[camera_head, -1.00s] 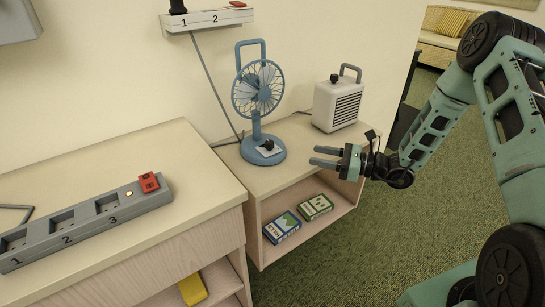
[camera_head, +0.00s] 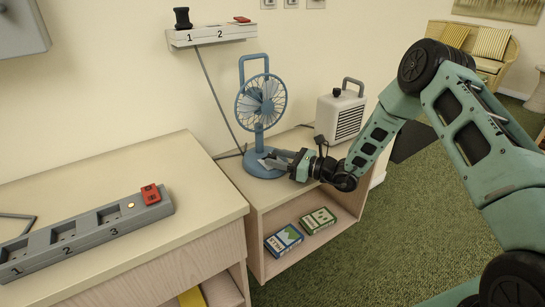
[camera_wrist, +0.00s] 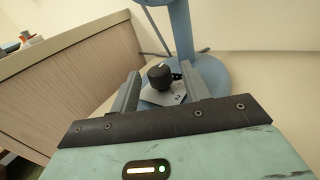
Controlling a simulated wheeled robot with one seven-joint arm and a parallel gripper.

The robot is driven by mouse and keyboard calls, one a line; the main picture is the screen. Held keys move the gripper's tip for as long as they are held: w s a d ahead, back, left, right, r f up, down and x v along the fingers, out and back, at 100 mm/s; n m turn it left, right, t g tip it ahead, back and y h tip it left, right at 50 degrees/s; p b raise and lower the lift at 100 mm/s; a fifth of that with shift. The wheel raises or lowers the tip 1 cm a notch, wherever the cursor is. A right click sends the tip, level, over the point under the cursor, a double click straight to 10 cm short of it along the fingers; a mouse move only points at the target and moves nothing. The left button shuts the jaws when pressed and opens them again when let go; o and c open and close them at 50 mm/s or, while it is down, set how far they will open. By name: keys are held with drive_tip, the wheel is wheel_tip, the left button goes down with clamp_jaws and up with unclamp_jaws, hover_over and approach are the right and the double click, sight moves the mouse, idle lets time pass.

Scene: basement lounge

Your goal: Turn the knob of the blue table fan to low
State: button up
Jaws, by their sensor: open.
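The blue table fan (camera_head: 262,103) stands upright on the low shelf unit, with its round base towards me. In the head view my gripper (camera_head: 279,160) reaches over the front of the base and hides the knob. In the wrist view the black knob (camera_wrist: 160,76) sits on a pale plate (camera_wrist: 165,95) on the blue base (camera_wrist: 212,72), with a light mark on its top. A digit 2 shows on the plate. My gripper (camera_wrist: 163,87) is open, with one finger to each side of the knob. I cannot tell whether the fingers touch it.
A white heater (camera_head: 340,113) stands right of the fan. A grey power strip (camera_head: 85,232) lies on the left cabinet (camera_head: 190,200). Two boxes, one blue (camera_head: 284,240) and one green (camera_head: 318,220), lie in the lower compartment.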

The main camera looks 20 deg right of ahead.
drive_tip(key=shift+x, duration=1)
drive_tip(key=c, duration=0.9)
drive_tip(key=shift+c, duration=0.2)
